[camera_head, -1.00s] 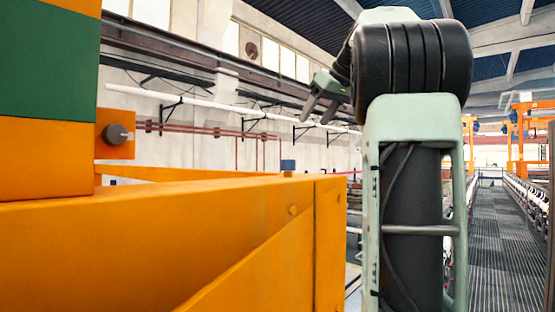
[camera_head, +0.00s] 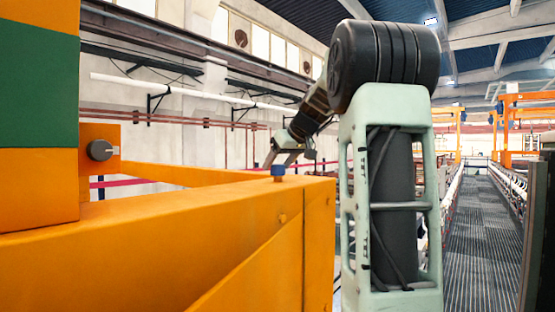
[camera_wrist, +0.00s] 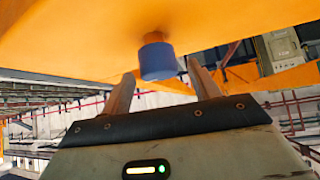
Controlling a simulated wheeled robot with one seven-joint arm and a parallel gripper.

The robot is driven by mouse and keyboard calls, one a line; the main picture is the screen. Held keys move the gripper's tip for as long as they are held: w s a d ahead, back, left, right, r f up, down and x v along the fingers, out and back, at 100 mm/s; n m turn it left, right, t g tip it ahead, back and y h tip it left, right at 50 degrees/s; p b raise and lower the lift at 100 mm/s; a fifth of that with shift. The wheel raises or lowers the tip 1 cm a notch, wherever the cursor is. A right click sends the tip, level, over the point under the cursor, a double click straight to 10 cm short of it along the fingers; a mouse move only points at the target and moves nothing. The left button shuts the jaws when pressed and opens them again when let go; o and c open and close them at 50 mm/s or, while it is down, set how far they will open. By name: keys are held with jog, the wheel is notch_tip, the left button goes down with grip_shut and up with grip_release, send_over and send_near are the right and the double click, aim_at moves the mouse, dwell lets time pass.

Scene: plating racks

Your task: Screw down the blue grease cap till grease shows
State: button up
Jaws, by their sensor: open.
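The blue grease cap (camera_head: 278,170) is a small cylinder standing on the top of the orange frame (camera_head: 225,200), near its right end. In the wrist view the cap (camera_wrist: 158,61) sits on a short orange stub against the orange surface. My gripper (camera_head: 282,158) is just behind the cap in the head view, pointing down and left. In the wrist view my gripper (camera_wrist: 162,85) is open, its two fingers on either side of the cap's line and the cap beyond the tips. The gap between fingers and cap is hard to judge. I see no grease.
A grey knob (camera_head: 100,150) is on an orange plate at left, beside an orange and green column (camera_head: 38,110). An orange rail (camera_head: 190,175) runs behind the frame. A long walkway (camera_head: 478,230) lies open at right.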

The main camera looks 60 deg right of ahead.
jog(key=shift+w+d+f, duration=0.15)
jog(key=shift+w+f, duration=0.3)
jog(key=shift+f, duration=0.1)
jog(key=c, duration=1)
jog(key=m+g+h, duration=0.1)
jog(key=m, duration=0.1)
jog(key=m+g+h+b, duration=0.1)
jog(key=m+h, duration=0.1)
jog(key=m, duration=0.1)
jog(key=shift+w+h, duration=0.1)
jog(key=shift+h, duration=0.2)
jog(key=m+g+h+b, duration=0.1)
jog(key=m+g+b, duration=0.1)
jog(key=m, duration=0.1)
jog(key=m+g+h+b, duration=0.1)
jog(key=m, duration=0.1)
jog(key=shift+f+m+g+b, duration=0.15)
jog(key=shift+m+g+b, duration=0.2)
jog(key=shift+m+g, duration=0.05)
jog(key=m+g, duration=0.1)
jog(key=m, duration=0.1)
jog(key=m+g+b, duration=0.1)
jog(key=m+g, duration=0.1)
jog(key=shift+r+m+g+h, duration=0.2)
jog(key=shift+m+g+h, duration=0.1)
jog(key=shift+m+g+y+p, duration=0.6)
jog(key=shift+m+g, duration=1)
jog(key=shift+m, duration=0.5)
